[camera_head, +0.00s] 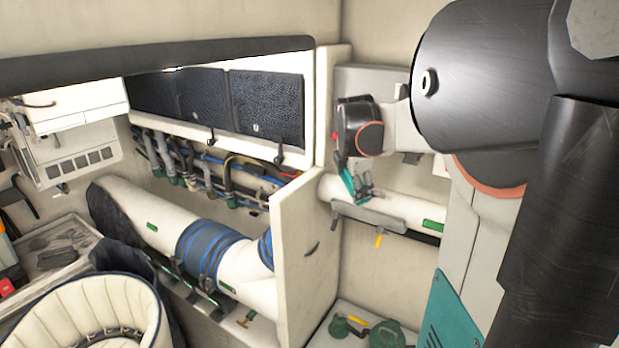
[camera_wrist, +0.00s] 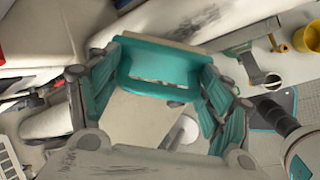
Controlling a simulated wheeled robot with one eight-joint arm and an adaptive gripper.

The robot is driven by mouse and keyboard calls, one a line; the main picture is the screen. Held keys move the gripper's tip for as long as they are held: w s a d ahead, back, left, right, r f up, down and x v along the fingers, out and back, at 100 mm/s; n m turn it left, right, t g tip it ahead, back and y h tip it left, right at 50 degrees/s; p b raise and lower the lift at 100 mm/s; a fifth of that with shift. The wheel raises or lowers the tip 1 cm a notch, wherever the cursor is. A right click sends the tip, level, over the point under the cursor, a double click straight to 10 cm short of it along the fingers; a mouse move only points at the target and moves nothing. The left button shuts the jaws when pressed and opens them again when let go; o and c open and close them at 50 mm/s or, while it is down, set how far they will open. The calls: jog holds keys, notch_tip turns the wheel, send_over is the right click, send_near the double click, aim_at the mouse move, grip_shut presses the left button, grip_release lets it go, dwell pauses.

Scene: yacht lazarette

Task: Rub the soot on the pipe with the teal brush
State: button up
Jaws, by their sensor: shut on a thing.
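The pipe (camera_head: 405,207) is thick and cream-white and runs along the wall right of a partition. It also crosses the top of the wrist view (camera_wrist: 150,20), where dark streaks of soot (camera_wrist: 197,20) mark it. My gripper (camera_head: 358,189) is above the pipe at its left part, close to the partition. In the wrist view my gripper (camera_wrist: 160,62) is shut on the teal brush (camera_wrist: 160,72), with teal-padded fingers on both sides. The brush's pale front edge is close to the pipe; I cannot tell whether it touches. The soot is not clear in the head view.
A cream partition (camera_head: 300,245) stands close left of my gripper. Green fittings (camera_head: 387,334) sit below. A yellow cup (camera_wrist: 307,38) shows at the wrist view's right.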

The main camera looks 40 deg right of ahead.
jog(key=shift+b+x, duration=0.6)
jog(key=shift+x, duration=0.35)
dwell(0.4)
jog(key=shift+s+d+r, duration=0.1)
jog(key=shift+s+d, duration=0.1)
jog(key=shift+s+d+r, duration=0.1)
jog(key=shift+s+d, duration=0.1)
jog(key=shift+s, duration=0.5)
jog(key=shift+s+d, duration=0.15)
jog(key=shift+s, duration=0.6)
jog(key=shift+s+d, duration=1.05)
jog(key=shift+s, duration=2.5)
jog(key=shift+w+a, duration=0.5)
jog(key=shift+w, duration=1.2)
jog(key=shift+w+a, duration=0.45)
jog(key=shift+w, duration=1.25)
jog(key=shift+w+a, duration=0.5)
jog(key=shift+w, duration=1.2)
jog(key=shift+s+a+r+p, duration=0.2)
jog(key=shift+a+r+p, duration=0.35)
jog(key=shift+a+r, duration=0.15)
jog(key=shift+s+a+r+p, duration=0.2)
jog(key=shift+a+r+p, duration=0.35)
jog(key=shift+r, duration=0.25)
jog(key=shift+s+a+r+p, duration=0.2)
jog(key=shift+a+r+p, duration=0.3)
jog(key=shift+a+r, duration=0.2)
